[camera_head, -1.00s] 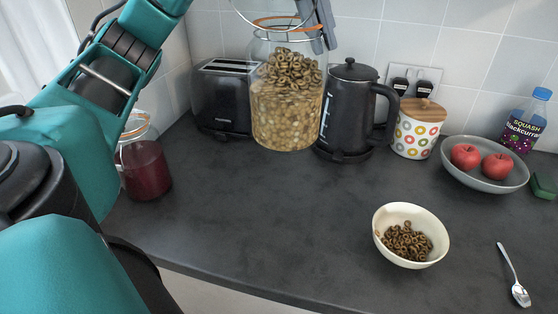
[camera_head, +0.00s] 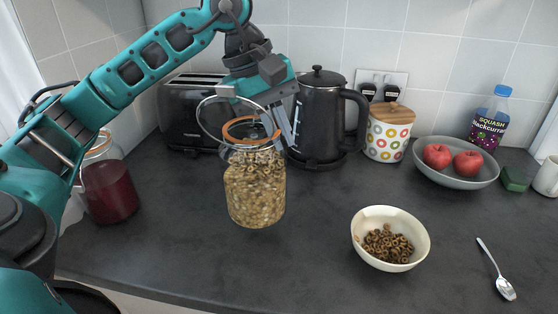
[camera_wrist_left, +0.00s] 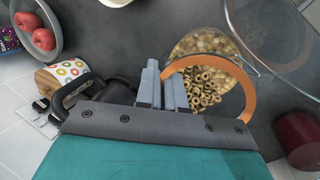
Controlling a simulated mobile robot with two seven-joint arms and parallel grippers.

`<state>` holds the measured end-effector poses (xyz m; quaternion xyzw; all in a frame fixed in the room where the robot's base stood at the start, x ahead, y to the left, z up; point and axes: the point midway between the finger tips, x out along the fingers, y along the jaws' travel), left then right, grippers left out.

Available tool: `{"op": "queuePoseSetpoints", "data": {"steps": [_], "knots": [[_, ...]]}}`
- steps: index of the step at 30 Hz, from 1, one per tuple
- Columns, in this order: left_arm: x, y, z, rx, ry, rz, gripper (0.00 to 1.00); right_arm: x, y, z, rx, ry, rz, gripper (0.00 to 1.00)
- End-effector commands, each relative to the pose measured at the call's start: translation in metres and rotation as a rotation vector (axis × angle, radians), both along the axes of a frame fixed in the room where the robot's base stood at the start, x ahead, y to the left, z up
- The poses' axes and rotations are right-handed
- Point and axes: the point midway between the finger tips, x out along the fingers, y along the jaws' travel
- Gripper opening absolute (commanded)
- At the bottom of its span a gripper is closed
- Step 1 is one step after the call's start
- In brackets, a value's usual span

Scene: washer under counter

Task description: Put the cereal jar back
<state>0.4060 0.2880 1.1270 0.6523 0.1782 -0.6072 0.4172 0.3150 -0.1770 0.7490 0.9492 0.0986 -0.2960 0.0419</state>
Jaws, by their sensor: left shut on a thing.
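The cereal jar (camera_head: 255,192) is clear glass, filled with rings over paler cereal, and has an orange seal and a glass lid swung open. It is upright in front of the toaster and kettle, at or just above the counter; I cannot tell whether its base touches. My left gripper (camera_head: 286,128) is shut on the jar's rim at its right side. In the left wrist view the gripper's fingers (camera_wrist_left: 163,88) are close together at the orange seal, with the cereal jar (camera_wrist_left: 208,68) opening beside them. My right gripper is not in view.
A jar of red contents (camera_head: 108,190) stands at left, behind my arm. The toaster (camera_head: 185,125) and kettle (camera_head: 318,130) stand behind. The counter before the jar is clear.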

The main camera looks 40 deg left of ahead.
Motion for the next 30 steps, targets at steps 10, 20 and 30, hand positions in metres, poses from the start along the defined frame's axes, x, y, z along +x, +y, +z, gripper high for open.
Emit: {"op": "queuePoseSetpoints", "data": {"steps": [10,20,30], "knots": [[0.000,0.000,-0.033,0.000,-0.001,0.001,0.00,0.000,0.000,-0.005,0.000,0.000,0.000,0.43],[0.000,0.000,-0.048,-0.001,-0.006,-0.001,0.00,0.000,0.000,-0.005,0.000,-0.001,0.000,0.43],[0.000,0.000,-0.053,0.000,-0.001,-0.001,0.15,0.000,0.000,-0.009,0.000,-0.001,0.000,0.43]]}}
